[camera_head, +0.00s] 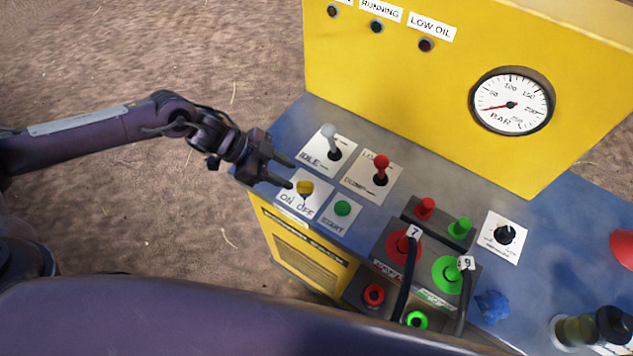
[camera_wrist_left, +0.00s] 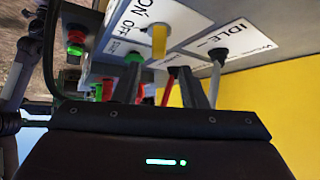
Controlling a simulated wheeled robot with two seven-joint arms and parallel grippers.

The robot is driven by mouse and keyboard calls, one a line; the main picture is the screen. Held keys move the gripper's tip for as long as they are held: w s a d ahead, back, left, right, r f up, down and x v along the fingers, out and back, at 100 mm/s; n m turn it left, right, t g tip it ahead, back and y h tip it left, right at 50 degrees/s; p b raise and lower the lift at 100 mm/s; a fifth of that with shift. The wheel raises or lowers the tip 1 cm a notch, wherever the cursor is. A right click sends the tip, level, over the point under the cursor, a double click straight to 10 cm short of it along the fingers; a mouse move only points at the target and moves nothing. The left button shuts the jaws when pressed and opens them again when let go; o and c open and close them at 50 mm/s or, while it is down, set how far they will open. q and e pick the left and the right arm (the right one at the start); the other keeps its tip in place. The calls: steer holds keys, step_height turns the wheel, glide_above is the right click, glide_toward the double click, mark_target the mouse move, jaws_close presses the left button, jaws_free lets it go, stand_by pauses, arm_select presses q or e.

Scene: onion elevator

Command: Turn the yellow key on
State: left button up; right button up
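The yellow key (camera_head: 304,187) stands on the white ON/OFF plate (camera_head: 291,198) at the left end of the blue panel. In the left wrist view the yellow key (camera_wrist_left: 158,42) shows ahead of the fingers, near the word OFF. My left gripper (camera_head: 288,173) is just left of the key, its two fingers apart and pointing right towards it. In the left wrist view my left gripper (camera_wrist_left: 165,82) is open with nothing clearly held. A gap between fingertips and key seems small; I cannot tell whether they touch. My right gripper is not in view.
Close to the key are the grey IDLE lever (camera_head: 331,138), a red-knobbed lever (camera_head: 380,166) and the green START button (camera_head: 342,208). Red and green connectors (camera_head: 404,246) with black cables lie to the right. The yellow wall (camera_head: 400,70) with a gauge (camera_head: 511,103) rises behind.

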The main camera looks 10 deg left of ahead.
mark_target(299, 183)
arm_select(q)
steer(key=shift+s+a+r, duration=0.15)
steer(key=shift+a+r, duration=0.05)
steer(key=shift+a, duration=0.5)
steer(key=p+x, duration=0.1)
steer(key=x, duration=0.6)
steer(key=shift+s+p, duration=0.1)
steer(key=shift+p, duration=0.3)
steer(key=shift+d+f, duration=0.15)
steer(key=shift+f, duration=0.1)
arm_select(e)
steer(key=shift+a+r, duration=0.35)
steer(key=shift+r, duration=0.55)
arm_select(q)
jaws_close()
